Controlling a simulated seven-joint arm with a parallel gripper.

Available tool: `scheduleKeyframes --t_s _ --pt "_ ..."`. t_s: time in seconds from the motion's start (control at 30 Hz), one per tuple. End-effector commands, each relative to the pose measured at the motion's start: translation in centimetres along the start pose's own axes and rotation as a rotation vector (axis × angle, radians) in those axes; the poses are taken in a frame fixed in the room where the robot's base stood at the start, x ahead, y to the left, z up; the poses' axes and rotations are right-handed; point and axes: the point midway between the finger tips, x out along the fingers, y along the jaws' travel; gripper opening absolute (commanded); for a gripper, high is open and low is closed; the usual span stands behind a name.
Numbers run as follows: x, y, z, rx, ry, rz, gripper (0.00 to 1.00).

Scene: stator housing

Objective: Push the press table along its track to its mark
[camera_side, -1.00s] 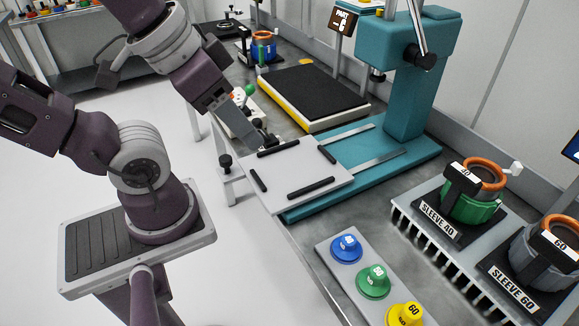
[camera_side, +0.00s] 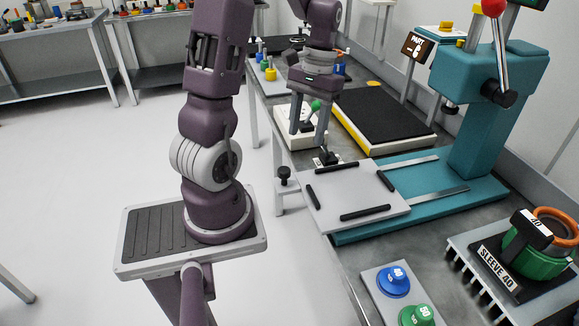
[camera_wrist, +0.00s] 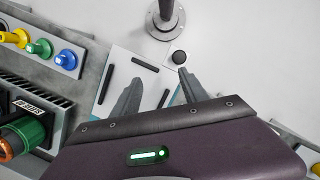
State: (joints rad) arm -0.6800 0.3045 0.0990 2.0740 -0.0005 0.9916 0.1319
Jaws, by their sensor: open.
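The press table, a light grey plate (camera_side: 350,200) with several black bars on it, lies on the front-left end of the teal press base (camera_side: 430,210), overhanging its left side. The two pale track rails (camera_side: 440,191) run from it toward the press column. A small black fitting (camera_side: 327,157) stands at the plate's far-left corner. My gripper (camera_side: 308,138) points down near that corner, open and empty, with its fingers apart. In the wrist view the plate (camera_wrist: 118,75) shows beyond and left of my fingers (camera_wrist: 160,76). I cannot tell whether a finger touches it. No mark is clearly visible.
A black knob (camera_side: 285,173) on a bracket is left of the plate. A black-topped tray (camera_side: 385,117) and a white box with a green knob (camera_side: 315,106) stand behind. Blue and green knobs (camera_side: 394,282) and the Sleeve 40 holder (camera_side: 525,260) are in front.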

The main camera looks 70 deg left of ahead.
Motion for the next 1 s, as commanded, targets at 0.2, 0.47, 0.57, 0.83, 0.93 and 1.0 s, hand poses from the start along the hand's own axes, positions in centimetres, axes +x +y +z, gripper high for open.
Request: scheduleKeyframes --t_s 0.2,0.47,0.57,0.83,0.93,1.0 --pt "5.0 -4.9 -1.7 -0.131 -0.161 0.041 0.52" --pt "9.5 -4.8 -0.9 -0.134 -0.169 0.043 0.52" --pt "11.0 -4.7 -0.6 -0.134 -0.168 0.043 0.52" --pt "12.0 -4.6 -0.6 -0.133 -0.163 0.042 0.52" --pt "12.0 -4.6 -0.6 -0.133 -0.163 0.042 0.48" --pt "12.0 -4.6 -0.6 -0.133 -0.163 0.042 0.34"
